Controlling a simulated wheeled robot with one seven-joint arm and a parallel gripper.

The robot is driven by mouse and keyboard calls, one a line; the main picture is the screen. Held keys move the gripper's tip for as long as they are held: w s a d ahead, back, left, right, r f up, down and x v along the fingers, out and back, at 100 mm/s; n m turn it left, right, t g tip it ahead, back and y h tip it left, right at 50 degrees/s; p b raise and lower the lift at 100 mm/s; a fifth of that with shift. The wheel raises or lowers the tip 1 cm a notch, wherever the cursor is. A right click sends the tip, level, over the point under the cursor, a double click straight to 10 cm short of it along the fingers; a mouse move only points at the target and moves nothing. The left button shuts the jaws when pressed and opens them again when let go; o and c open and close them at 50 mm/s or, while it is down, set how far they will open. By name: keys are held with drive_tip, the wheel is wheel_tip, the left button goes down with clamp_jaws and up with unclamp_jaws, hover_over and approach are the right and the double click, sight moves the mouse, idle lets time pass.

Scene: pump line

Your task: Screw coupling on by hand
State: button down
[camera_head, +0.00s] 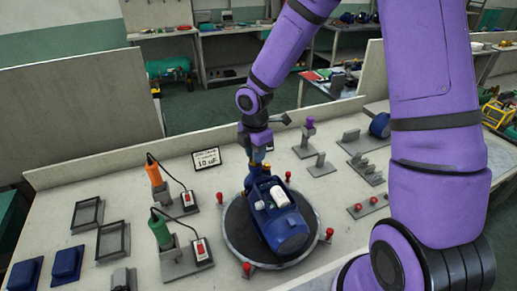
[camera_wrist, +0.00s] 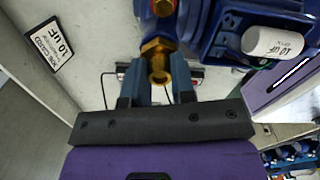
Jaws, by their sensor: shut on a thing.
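The blue pump (camera_head: 287,232) lies on a round dark turntable (camera_head: 237,248) with red knobs around its rim. It fills the top of the wrist view (camera_wrist: 222,50), with a white capacitor marked 10 uF (camera_wrist: 272,41) in its open box. A brass coupling with a hex collar (camera_wrist: 158,62) is at the pump's port, in line with a brass part (camera_wrist: 163,8) above it. My gripper (camera_wrist: 156,84) is shut on the coupling, one finger at each side. In the head view my gripper (camera_head: 257,158) is at the pump's far end, and the coupling is mostly hidden.
An orange screwdriver (camera_head: 154,172) and a green screwdriver (camera_head: 160,230) stand in holders at left, with cables to red-switched boxes. A 10 uF sign (camera_head: 206,158) stands behind them. Empty frames (camera_head: 87,214) and blue covers (camera_head: 67,263) lie far left. Grey fixtures (camera_head: 366,168) stand at right.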

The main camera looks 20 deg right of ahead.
drive_tip(key=shift+m, duration=1.7)
drive_tip(key=shift+m, duration=1.7)
drive_tip(key=m, duration=0.3)
drive_tip(key=shift+m, duration=0.3)
